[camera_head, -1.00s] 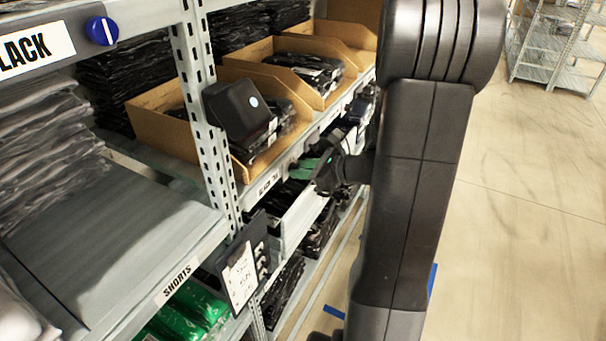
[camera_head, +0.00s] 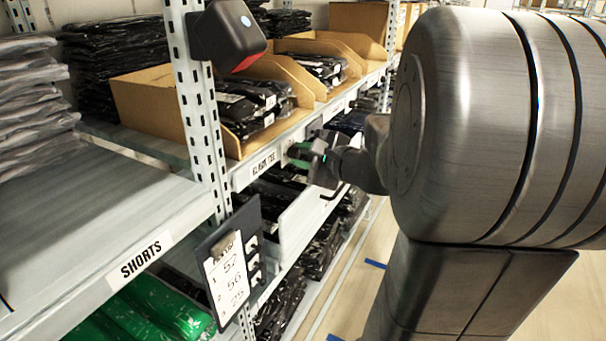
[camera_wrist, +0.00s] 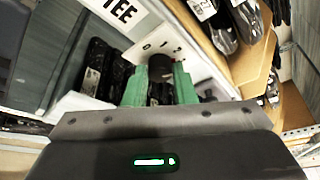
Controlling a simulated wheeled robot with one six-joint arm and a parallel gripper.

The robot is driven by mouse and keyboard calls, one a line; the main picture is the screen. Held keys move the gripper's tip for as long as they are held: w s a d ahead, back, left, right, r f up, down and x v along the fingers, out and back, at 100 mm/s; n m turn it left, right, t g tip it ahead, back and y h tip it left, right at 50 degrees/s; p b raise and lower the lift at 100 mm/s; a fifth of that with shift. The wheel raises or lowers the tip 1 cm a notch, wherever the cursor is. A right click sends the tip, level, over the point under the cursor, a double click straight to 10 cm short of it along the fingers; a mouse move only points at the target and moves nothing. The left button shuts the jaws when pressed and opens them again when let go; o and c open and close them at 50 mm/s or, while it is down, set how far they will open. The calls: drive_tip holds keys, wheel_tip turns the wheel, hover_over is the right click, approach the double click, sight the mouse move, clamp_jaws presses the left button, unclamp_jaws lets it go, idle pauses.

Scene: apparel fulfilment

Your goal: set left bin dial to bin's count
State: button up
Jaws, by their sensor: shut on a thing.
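My gripper (camera_wrist: 160,92) has green fingers shut on a dark round dial knob (camera_wrist: 160,64) on the shelf's front edge. A white scale plate above the knob shows 0, 1 and 2; the knob's pointer cannot be made out. In the head view my gripper (camera_head: 299,156) reaches the shelf edge right of the "BLACK TEE" label (camera_head: 264,167), and its fingers hide the dial. The left cardboard bin (camera_head: 155,104) stands on the shelf above, holding black bagged garments (camera_head: 250,104) with white tags; how many is unclear.
More cardboard bins (camera_head: 325,47) stand further along the shelf. A clipboard (camera_head: 228,272) with handwritten numbers hangs on the perforated upright (camera_head: 203,120). A black box-shaped device (camera_head: 228,36) is mounted above it. Bagged garments fill the lower shelf. Open floor lies to the right.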

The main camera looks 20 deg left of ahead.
drive_tip(key=n+b, duration=0.1)
drive_tip(key=b, duration=0.3)
drive_tip(key=f+n+t+b, duration=0.1)
drive_tip(key=n+b, duration=0.1)
drive_tip(key=b, duration=0.2)
drive_tip(key=shift+s+y, duration=0.1)
drive_tip(key=shift+y, duration=0.3)
drive_tip(key=shift+r+n+b, duration=0.1)
drive_tip(key=shift+n+b, duration=0.2)
drive_tip(key=shift+b, duration=0.5)
drive_tip(key=shift+r+n+t+b, duration=0.2)
drive_tip(key=shift+n+t+b, duration=0.15)
drive_tip(key=shift+b, duration=0.35)
drive_tip(key=o, duration=1)
